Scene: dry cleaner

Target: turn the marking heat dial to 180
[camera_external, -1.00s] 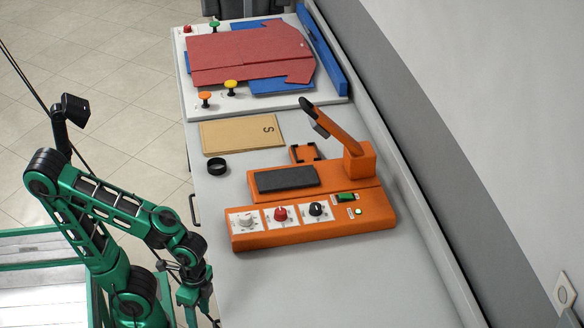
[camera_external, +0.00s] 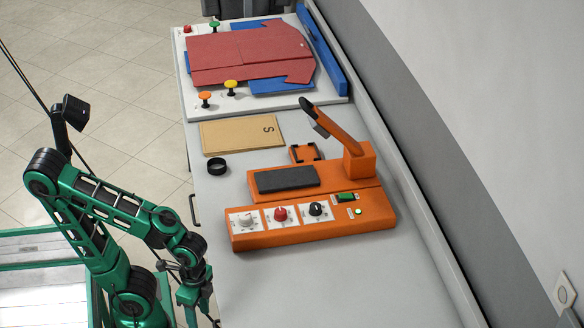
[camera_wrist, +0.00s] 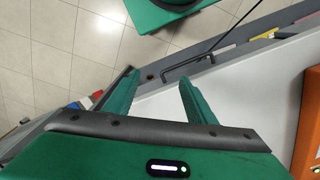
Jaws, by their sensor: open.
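The orange marking machine (camera_external: 300,235) stands on the grey counter, with three dials on white plates along its front: a white dial (camera_external: 246,219), a red dial (camera_external: 281,213) and a black dial (camera_external: 316,209). Their scale marks are too small to read, and I cannot tell which one is the heat dial. My gripper (camera_wrist: 160,88) is open and empty in the wrist view, its two green fingers apart beside the counter edge. In the external view it hangs at the lower left, apart from the machine, its fingertips not clearly visible. An orange edge of the machine (camera_wrist: 306,130) shows at the right of the wrist view.
A green switch (camera_external: 346,197) and a raised lever arm (camera_external: 330,125) are on the machine. Behind it lie a brown folder (camera_external: 240,135), a black ring (camera_external: 217,166) and a white board (camera_external: 262,102) with red panels. The counter front (camera_external: 330,290) is clear.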

